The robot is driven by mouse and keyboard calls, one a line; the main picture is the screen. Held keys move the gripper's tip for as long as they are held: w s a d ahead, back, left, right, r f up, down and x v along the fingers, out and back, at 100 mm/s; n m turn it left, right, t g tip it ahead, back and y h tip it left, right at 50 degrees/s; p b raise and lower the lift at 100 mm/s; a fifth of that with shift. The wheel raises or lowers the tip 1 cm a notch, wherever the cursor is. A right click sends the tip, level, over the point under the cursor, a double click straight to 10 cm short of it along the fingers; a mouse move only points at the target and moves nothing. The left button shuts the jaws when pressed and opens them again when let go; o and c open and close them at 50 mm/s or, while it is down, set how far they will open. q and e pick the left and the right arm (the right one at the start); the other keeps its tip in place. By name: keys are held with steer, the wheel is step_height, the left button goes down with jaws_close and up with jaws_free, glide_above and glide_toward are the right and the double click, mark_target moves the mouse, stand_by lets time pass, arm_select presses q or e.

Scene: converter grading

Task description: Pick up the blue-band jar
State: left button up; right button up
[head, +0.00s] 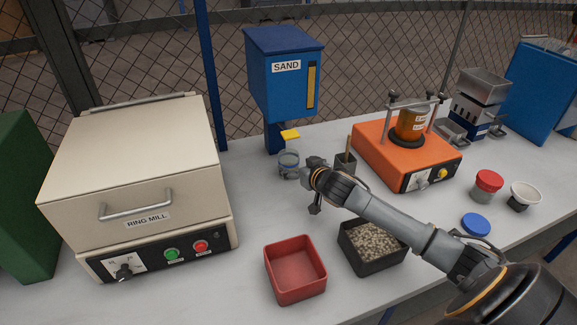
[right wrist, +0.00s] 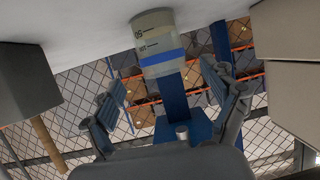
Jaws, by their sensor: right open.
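The blue-band jar (head: 289,162) stands upright on the bench near the foot of the blue sand hopper. In the right wrist view, which looks upside down, the jar (right wrist: 155,36) is pale and see-through with dark marks and a blue band. My right gripper (head: 312,184) is open and empty, just right of and in front of the jar in the head view. In the right wrist view its two fingers (right wrist: 168,92) are spread, with the jar ahead, roughly in line with the gap. I cannot tell how far it is from the fingertips. My left gripper is not in view.
The sand hopper (head: 285,75) has a yellow lever (head: 290,135). A grey holder with a wooden handle (head: 346,160) stands right of the jar. A red tray (head: 295,285), a gravel tray (head: 372,265) and a ring mill (head: 140,175) are nearby. An orange shaker (head: 375,160) stands further right.

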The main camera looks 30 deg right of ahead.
mark_target(293, 163)
steer(key=shift+w+f, duration=0.1)
steer(key=shift+w, duration=0.3)
steer(key=shift+p+x, duration=0.5)
steer(key=shift+x, duration=1.7)
steer(key=shift+a+f, duration=0.1)
steer(key=c, duration=1.4)
steer(key=shift+r, duration=0.5)
steer(key=r, duration=0.2)
steer(key=shift+s+r+b, duration=0.25)
steer(key=shift+r+b, duration=0.1)
steer(key=shift+b, duration=0.05)
steer(key=s+r, duration=0.3)
steer(key=s, duration=0.1)
steer(key=s+r+b, duration=0.1)
steer(key=s+r, duration=0.2)
steer(key=s, duration=0.2)
steer(key=s+d+r+b, duration=0.1)
steer(key=s+r, duration=0.2)
steer(key=s, duration=0.1)
steer(key=shift+s+r, duration=0.15)
steer(key=shift+s, duration=0.15)
